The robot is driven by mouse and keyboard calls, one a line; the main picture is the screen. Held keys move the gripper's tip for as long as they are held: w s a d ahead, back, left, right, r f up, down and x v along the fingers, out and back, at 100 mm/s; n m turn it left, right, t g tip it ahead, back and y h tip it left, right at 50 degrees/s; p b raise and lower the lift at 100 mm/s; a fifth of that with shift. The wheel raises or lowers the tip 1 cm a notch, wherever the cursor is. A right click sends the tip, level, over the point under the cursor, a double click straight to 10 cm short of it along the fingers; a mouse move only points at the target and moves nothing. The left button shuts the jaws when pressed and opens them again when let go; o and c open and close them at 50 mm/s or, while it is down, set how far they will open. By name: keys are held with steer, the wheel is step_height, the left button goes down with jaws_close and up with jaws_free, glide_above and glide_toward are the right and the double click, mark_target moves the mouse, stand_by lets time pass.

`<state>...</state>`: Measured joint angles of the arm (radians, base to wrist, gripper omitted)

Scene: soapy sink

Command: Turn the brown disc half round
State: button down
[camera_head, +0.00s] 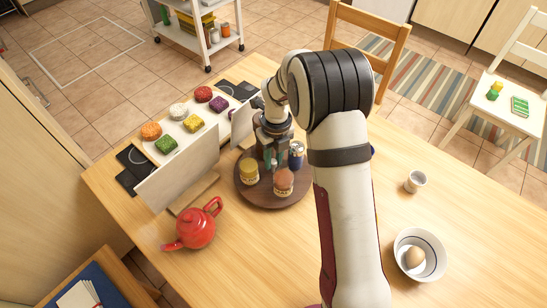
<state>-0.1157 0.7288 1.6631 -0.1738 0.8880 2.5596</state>
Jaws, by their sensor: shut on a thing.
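The brown disc (262,199) is a round wooden turntable lying flat on the table. A jar with a yellow lid (249,171) stands at its left, an orange-brown jar (284,181) at its front right, and a dark blue can (296,155) at its back right. My gripper (273,161) points down over the back middle of the disc, among these containers. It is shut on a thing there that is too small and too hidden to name. My arm covers the area right of the disc.
A red teapot (195,228) stands front left of the disc. A white cup (415,181) and a bowl (419,255) with an egg stand right of my arm.

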steer(key=shift+n, duration=4.8)
steer(key=c, duration=0.7)
jaws_free()
steer(key=shift+r, duration=0.1)
steer(key=r, duration=1.5)
steer(key=shift+w+d+r, duration=0.1)
steer(key=shift+w+r, duration=0.2)
steer(key=shift+w, duration=0.05)
